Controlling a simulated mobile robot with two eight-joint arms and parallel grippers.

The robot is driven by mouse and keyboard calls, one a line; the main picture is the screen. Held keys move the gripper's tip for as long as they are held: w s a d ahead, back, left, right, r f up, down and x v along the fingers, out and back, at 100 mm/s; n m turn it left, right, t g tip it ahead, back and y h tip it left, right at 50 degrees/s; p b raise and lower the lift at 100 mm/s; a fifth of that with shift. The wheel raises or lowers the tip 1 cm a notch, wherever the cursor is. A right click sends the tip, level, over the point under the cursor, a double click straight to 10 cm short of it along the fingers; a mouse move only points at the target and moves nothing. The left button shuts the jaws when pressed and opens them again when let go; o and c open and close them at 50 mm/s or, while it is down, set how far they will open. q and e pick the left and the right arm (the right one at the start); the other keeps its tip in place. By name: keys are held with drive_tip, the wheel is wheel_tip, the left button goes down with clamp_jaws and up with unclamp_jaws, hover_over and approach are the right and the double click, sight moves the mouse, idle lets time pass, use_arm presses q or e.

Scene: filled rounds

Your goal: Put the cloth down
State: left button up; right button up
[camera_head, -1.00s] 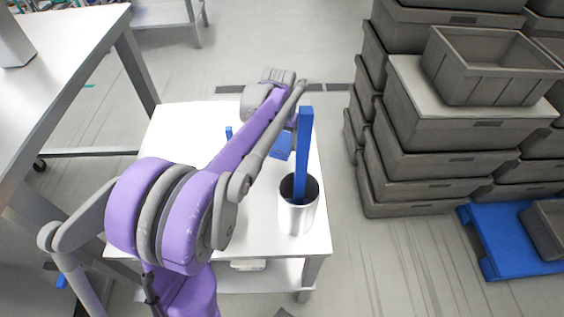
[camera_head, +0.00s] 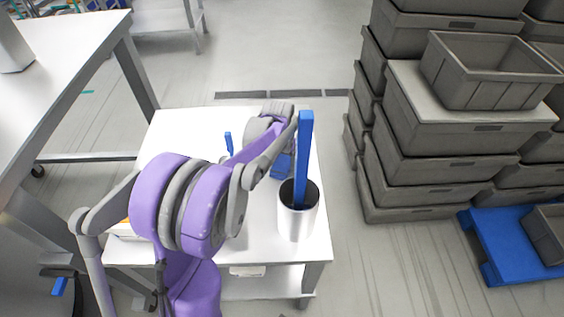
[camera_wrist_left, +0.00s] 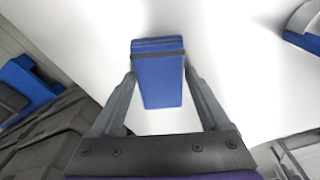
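The blue cloth (camera_head: 284,167) is a folded, flat piece partly behind my left arm, over the white table (camera_head: 180,125). In the left wrist view the cloth (camera_wrist_left: 163,88) lies between the two fingers of my left gripper (camera_wrist_left: 160,72), and both fingers appear to touch its sides. In the head view the fingers are mostly hidden by the arm. White table surface shows around the cloth; I cannot tell whether the cloth touches it. My right gripper is not in view.
A small blue piece (camera_head: 228,143) shows behind my arm. Stacked grey crates (camera_head: 430,150) and a blue pallet (camera_head: 505,245) are at right. The table's far left part is clear.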

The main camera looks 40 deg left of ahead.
sight(280, 168)
use_arm(q)
drive_tip(key=shift+o, duration=1.2)
drive_tip(key=shift+r, duration=0.1)
drive_tip(key=shift+r, duration=0.25)
wheel_tip(280, 168, up, 12)
drive_tip(key=s+p, duration=0.1)
drive_tip(key=shift+s+d+f, duration=0.15)
drive_tip(key=shift+s+d, duration=0.05)
drive_tip(key=shift+f, duration=0.1)
